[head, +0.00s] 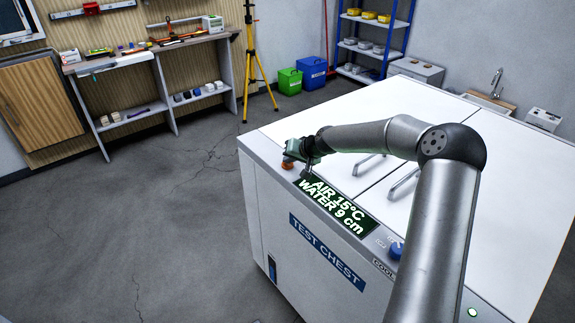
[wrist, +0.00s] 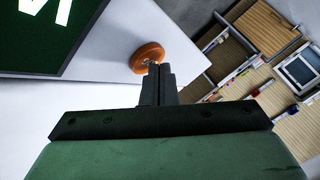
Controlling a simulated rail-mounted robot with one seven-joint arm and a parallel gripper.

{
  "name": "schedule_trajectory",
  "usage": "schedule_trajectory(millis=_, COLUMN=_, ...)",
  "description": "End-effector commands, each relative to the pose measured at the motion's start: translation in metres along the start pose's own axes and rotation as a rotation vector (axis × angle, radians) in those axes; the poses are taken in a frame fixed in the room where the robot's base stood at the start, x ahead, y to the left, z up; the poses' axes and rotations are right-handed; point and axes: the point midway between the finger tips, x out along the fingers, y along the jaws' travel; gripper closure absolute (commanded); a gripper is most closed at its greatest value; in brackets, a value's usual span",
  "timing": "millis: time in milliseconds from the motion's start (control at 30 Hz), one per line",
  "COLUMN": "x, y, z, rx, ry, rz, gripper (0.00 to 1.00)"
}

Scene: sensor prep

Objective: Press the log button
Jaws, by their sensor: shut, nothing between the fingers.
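An orange round button (head: 287,165) sits on the top front edge of the white test chest (head: 268,205), at the left end of its display. The button (wrist: 147,54) also shows in the wrist view, just beyond my fingertips. My gripper (head: 305,172) is shut and empty, beside the button at the chest's edge. In the wrist view the closed fingers (wrist: 155,72) overlap the lower part of the button; I cannot tell whether they touch it. The green display (head: 337,205) reads AIR 15°C and WATER 9 cm.
A blue knob (head: 396,250) and a green light (head: 472,312) are further along the chest's front edge. Lid handles (head: 403,184) rise from the white top. A workbench (head: 150,60) and a yellow tripod (head: 258,60) stand behind. The floor to the left is clear.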

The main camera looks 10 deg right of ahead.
Motion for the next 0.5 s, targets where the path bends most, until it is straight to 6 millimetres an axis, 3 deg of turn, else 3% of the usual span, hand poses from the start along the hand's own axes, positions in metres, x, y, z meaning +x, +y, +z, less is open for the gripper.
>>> schedule_trajectory(millis=500, x=0.0037, y=0.0027, z=0.0030, rx=0.000, ry=-0.001, rz=0.000, gripper=1.00)
